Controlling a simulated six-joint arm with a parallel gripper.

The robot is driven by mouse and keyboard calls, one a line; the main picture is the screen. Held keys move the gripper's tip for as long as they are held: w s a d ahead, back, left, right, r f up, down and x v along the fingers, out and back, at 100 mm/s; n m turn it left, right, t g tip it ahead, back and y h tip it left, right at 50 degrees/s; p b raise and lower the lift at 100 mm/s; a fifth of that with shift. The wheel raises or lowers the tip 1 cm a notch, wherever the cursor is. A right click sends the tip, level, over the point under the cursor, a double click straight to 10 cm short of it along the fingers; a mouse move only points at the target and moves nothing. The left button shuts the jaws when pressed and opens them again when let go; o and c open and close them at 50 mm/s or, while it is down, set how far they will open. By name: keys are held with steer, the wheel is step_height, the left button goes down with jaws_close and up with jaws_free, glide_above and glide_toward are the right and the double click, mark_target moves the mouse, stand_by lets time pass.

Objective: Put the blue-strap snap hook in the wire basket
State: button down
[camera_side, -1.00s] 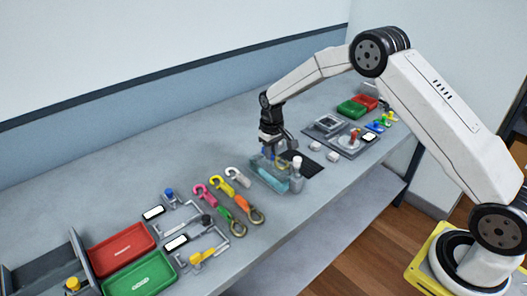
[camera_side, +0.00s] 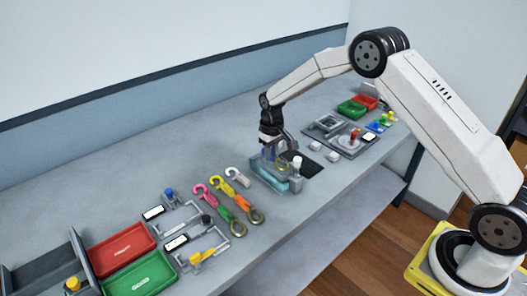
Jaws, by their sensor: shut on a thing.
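My gripper (camera_side: 271,155) points down over a clear, teal-tinted open box (camera_side: 272,178) near the middle of the bench. A small blue piece (camera_side: 265,154) shows between its fingers, and it is shut on it. This looks like the blue strap; the hook part is hidden or too small to make out. I cannot tell whether the held piece touches the box. I cannot make out wire mesh on the box, so I cannot say for sure that it is the wire basket.
Pink (camera_side: 204,192), yellow (camera_side: 222,182) and white (camera_side: 238,177) hooks lie left of the box. A white-capped bottle (camera_side: 296,172) stands at its right. Red (camera_side: 122,247) and green (camera_side: 140,273) trays are at the front left.

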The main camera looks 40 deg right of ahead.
steer(key=shift+f, duration=0.1)
steer(key=shift+c, duration=0.5)
jaws_free()
steer(key=shift+r, duration=3.05)
steer(key=shift+r, duration=0.1)
steer(key=c, duration=0.7)
steer(key=shift+r, duration=0.3)
steer(key=c, duration=0.4)
steer(key=shift+r, duration=2.6)
